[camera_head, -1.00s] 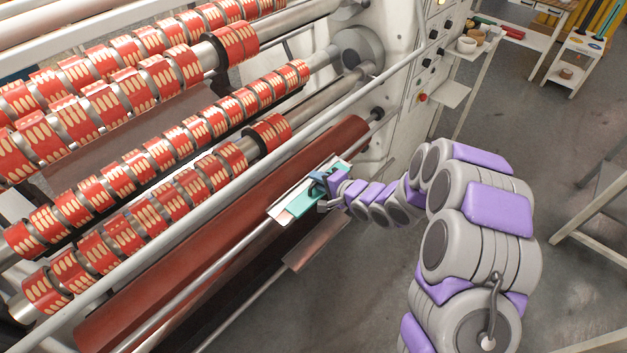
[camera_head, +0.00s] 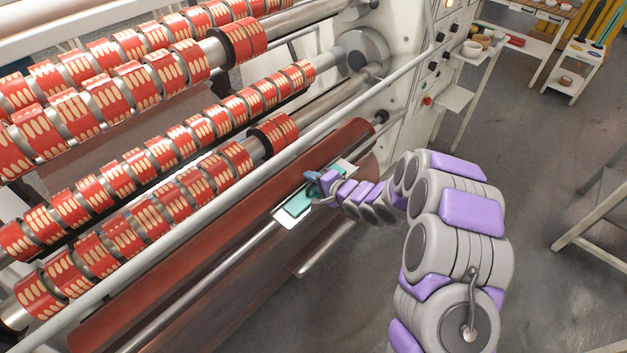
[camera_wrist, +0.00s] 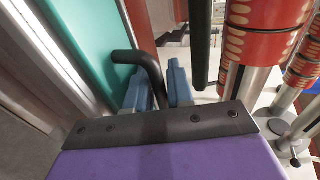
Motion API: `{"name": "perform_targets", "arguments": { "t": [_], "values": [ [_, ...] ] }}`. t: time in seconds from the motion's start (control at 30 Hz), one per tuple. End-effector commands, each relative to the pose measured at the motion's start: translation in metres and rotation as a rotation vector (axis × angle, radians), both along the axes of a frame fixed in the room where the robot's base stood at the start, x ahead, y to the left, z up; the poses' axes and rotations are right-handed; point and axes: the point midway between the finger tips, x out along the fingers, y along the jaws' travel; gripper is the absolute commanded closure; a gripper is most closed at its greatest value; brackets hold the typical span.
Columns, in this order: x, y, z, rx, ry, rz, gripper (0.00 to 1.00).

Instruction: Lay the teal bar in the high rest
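The teal bar (camera_head: 299,204) lies along a pale metal tray, the high rest (camera_head: 283,219), in front of the dark red roller. In the wrist view, the teal bar (camera_wrist: 92,38) runs along the left, beside my gripper's blue fingers (camera_wrist: 160,86). The bar's underside contact is hidden.
A long grey rail (camera_head: 230,175) and the dark red roller (camera_head: 220,235) run close behind the tray. Rollers with red printed tape (camera_head: 130,195) stand beyond. A lower metal strip (camera_head: 322,248) lies below the tray.

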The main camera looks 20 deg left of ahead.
Motion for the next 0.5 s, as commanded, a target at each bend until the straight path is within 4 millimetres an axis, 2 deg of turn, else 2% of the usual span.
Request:
{"name": "perform_targets", "arguments": {
  "t": [0.03, 0.17, 0.5],
  "values": [
    [0.0003, -0.0025, -0.0006, -0.001, 0.002, -0.003, 0.68],
    [0.0003, -0.0067, 0.001, 0.002, 0.002, -0.003, 0.58],
    [0.0007, -0.0025, -0.0013, -0.003, 0.003, -0.005, 0.58]
  ]
}}
